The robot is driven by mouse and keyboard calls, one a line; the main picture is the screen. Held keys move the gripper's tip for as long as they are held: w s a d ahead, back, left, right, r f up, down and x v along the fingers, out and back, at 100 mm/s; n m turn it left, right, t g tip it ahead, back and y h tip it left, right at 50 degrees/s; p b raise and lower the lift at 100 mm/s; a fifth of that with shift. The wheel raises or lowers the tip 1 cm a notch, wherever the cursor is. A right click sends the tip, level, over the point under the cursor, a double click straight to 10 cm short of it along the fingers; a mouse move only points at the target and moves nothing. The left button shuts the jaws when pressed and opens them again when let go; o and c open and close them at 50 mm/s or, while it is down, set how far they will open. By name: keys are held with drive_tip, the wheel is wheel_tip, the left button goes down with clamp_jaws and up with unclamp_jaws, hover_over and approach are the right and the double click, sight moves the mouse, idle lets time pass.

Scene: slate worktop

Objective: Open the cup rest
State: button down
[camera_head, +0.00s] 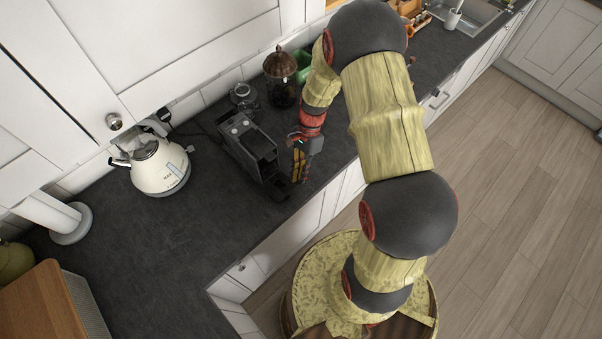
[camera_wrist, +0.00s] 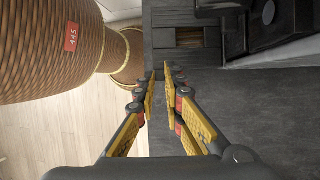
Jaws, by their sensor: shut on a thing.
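The coffee machine (camera_head: 240,143) is a dark, narrow appliance on the slate worktop. Its cup rest (camera_head: 279,187) is a dark flat part low at its front; in the wrist view it appears as a dark slatted frame (camera_wrist: 170,18) at the top, with a brownish opening. My gripper (camera_head: 300,178) is at the front of the machine, beside the cup rest. In the wrist view its yellow fingers (camera_wrist: 162,72) are close together at the edge of the cup rest, shut on it. The exact contact is partly hidden by the fingertips.
A white kettle (camera_head: 159,168) stands left of the machine. A glass jar (camera_head: 243,97) and a brown-lidded canister (camera_head: 281,75) stand behind it. White cupboards (camera_head: 165,40) hang above. The worktop left of the machine's front is clear.

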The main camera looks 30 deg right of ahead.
drive_tip(key=g, duration=0.1)
drive_tip(key=w+r+g+p, duration=0.2)
drive_tip(key=shift+a+r+m+g+h, duration=0.1)
drive_tip(key=shift+a+m+g+h, duration=0.2)
drive_tip(key=shift+m+h, duration=0.1)
drive_tip(key=shift+w+a+r, duration=0.2)
drive_tip(key=shift+w+r, duration=0.5)
drive_tip(key=shift+w, duration=0.25)
drive_tip(key=c, duration=2.6)
unclamp_jaws()
drive_tip(key=shift+o, duration=1.1)
drive_tip(key=shift+w+f, duration=0.1)
drive_tip(key=shift+w, duration=0.05)
drive_tip(key=o, duration=0.5)
drive_tip(key=shift+s, duration=0.2)
drive_tip(key=shift+r, duration=0.2)
wheel_tip(320, 180, up, 10)
